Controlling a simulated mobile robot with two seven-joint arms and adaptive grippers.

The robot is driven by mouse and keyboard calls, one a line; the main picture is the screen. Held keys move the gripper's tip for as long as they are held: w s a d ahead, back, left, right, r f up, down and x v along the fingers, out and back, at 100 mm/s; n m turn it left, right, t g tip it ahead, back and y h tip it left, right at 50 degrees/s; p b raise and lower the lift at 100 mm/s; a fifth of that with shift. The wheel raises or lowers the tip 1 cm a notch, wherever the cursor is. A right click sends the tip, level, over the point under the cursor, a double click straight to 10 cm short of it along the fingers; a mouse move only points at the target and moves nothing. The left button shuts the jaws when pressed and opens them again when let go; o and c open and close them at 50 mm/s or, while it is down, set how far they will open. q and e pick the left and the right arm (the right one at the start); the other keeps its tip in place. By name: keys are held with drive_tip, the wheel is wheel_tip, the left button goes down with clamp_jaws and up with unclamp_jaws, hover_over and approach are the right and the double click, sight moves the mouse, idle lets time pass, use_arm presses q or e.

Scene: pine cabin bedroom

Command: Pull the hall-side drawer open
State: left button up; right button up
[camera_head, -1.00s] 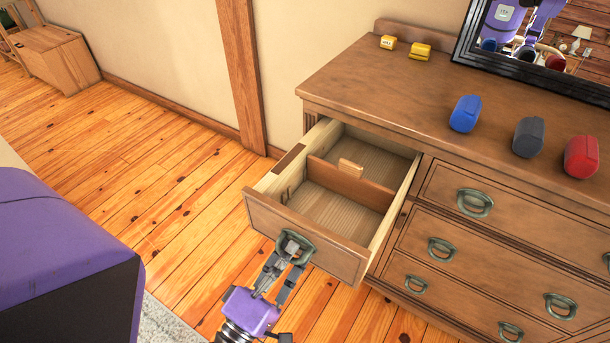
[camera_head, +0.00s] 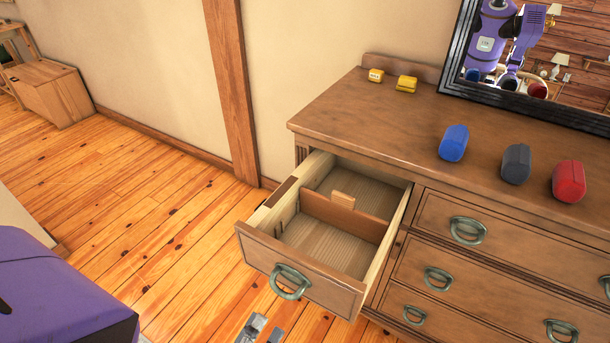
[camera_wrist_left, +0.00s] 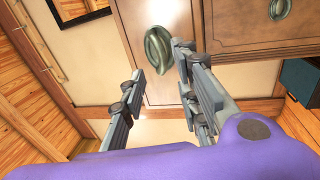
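The hall-side drawer (camera_head: 310,267), at the left end of the wooden dresser, stands pulled out. Its inside shows a wooden divider (camera_head: 345,215) and a small wooden block at the divider. Its green metal handle (camera_head: 290,282) is on the front face. My left gripper (camera_head: 259,330) is at the bottom edge of the head view, below the handle and apart from it. In the left wrist view its fingers (camera_wrist_left: 154,78) are spread with nothing between them, and the handle (camera_wrist_left: 158,48) lies beyond them. My right gripper is not in view.
The dresser top (camera_head: 370,115) holds blue (camera_head: 454,143), dark grey (camera_head: 516,164) and red (camera_head: 569,181) cases, two small yellow objects (camera_head: 406,84) and a black-framed mirror (camera_head: 450,60). Closed drawers are to the right. Open plank floor (camera_head: 130,200) lies to the left.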

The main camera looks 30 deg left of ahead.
use_arm(q)
drive_tip(key=shift+s+f, duration=0.2)
drive_tip(key=shift+s, duration=0.65)
drive_tip(key=shift+s+f, duration=0.15)
drive_tip(key=shift+s, duration=0.65)
